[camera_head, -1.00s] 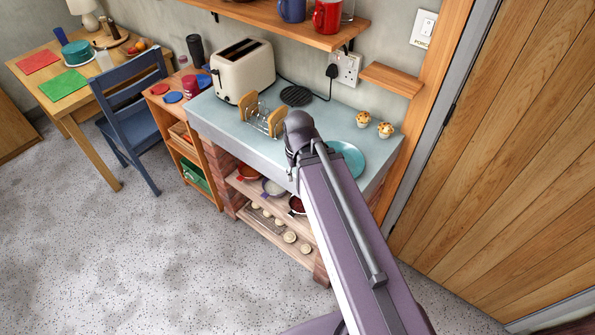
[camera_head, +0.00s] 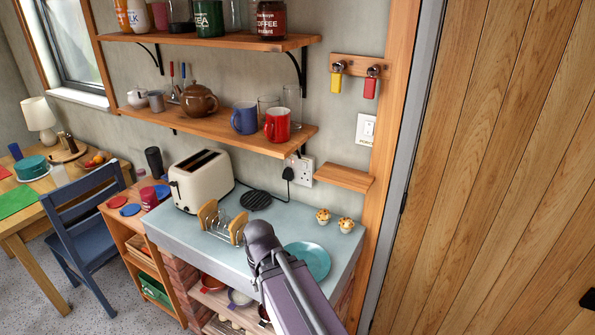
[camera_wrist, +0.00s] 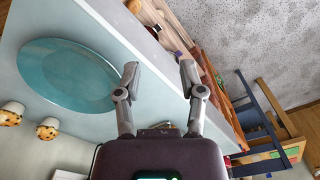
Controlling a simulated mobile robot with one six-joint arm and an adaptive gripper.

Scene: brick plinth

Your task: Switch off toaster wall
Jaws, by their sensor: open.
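A white double wall socket (camera_head: 301,169) is on the wall behind the plinth top, with a black plug (camera_head: 288,174) in its left side. The state of its small switches is too small to tell. A cream toaster (camera_head: 201,180) stands at the plinth's back left; a dark cord runs from the plug along the worktop. My gripper (camera_wrist: 159,69) is open and empty in the wrist view, over the plinth's front edge beside the teal plate (camera_wrist: 65,76).
A toast rack (camera_head: 222,224) and two muffins (camera_head: 334,220) stand on the plinth top (camera_head: 180,235). A small wooden ledge (camera_head: 343,178) juts out right of the socket; a shelf (camera_head: 215,128) with mugs is above. A separate wall switch (camera_head: 366,130) is by the door frame.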

